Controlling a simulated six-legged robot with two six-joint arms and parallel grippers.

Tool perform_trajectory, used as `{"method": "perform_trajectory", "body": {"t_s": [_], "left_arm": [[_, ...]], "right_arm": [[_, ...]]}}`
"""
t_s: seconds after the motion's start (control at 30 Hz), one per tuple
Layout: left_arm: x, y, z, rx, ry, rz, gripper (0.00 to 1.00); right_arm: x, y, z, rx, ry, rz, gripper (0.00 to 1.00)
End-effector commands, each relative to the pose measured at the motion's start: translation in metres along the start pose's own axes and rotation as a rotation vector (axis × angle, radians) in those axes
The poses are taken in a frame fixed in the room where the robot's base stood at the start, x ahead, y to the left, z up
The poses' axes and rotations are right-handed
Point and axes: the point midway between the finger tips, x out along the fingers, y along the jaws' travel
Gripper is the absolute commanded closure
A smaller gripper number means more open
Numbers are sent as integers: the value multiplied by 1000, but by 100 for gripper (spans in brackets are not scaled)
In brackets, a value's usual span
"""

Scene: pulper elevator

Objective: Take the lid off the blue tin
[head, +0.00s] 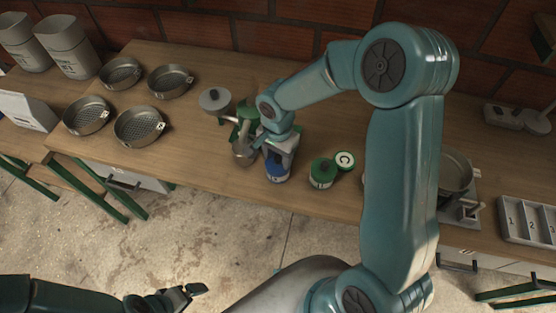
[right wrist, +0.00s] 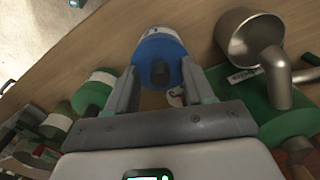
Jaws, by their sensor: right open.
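The blue tin (head: 277,170) stands upright near the front edge of the wooden bench, with a dark knob on top. In the right wrist view its blue lid (right wrist: 146,51) with the knob faces the camera. My right gripper (right wrist: 158,72) is open, with one finger on each side of the knob; whether they touch the lid I cannot tell. In the head view my right gripper (head: 281,147) is just above the tin and partly hides it. My left gripper (head: 187,292) is low over the floor, away from the bench; its jaw gap is unclear.
A green pulper with a metal cup (right wrist: 245,40) stands close beside the blue tin. Green tins (head: 322,173) stand on its other side. Several round sieves (head: 138,126) lie at the left, and a numbered tray (head: 528,220) is at the right.

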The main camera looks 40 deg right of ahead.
Motion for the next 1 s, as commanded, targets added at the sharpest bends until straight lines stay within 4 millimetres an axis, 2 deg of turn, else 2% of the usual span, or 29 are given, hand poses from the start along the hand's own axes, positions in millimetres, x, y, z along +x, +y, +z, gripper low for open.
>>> {"method": "perform_trajectory", "body": {"t_s": [0.03, 0.17, 0.2, 0.67, 0.77, 0.87, 1.0], "left_arm": [[0, 0, 0, 0, 0, 0, 8], [0, 0, 0, 0, 0, 0, 8], [0, 0, 0, 0, 0, 0, 8], [0, 0, 0, 0, 0, 0, 8], [1, 0, 0, 0, 0, 0, 8], [2, -1, 0, 0, 0, 0, 8], [4, -2, 0, 0, 0, 0, 8]], "right_arm": [[0, 0, 0, 0, 0, 0, 54], [0, 0, 0, 0, 0, 0, 96], [0, 0, 0, 0, 0, 0, 100], [-6, 0, 0, 2, 1, 0, 100], [-17, -1, -1, 1, 3, -2, 100], [-37, -1, 0, 1, 3, -5, 100], [-77, -2, -1, 1, 4, -7, 100]]}}
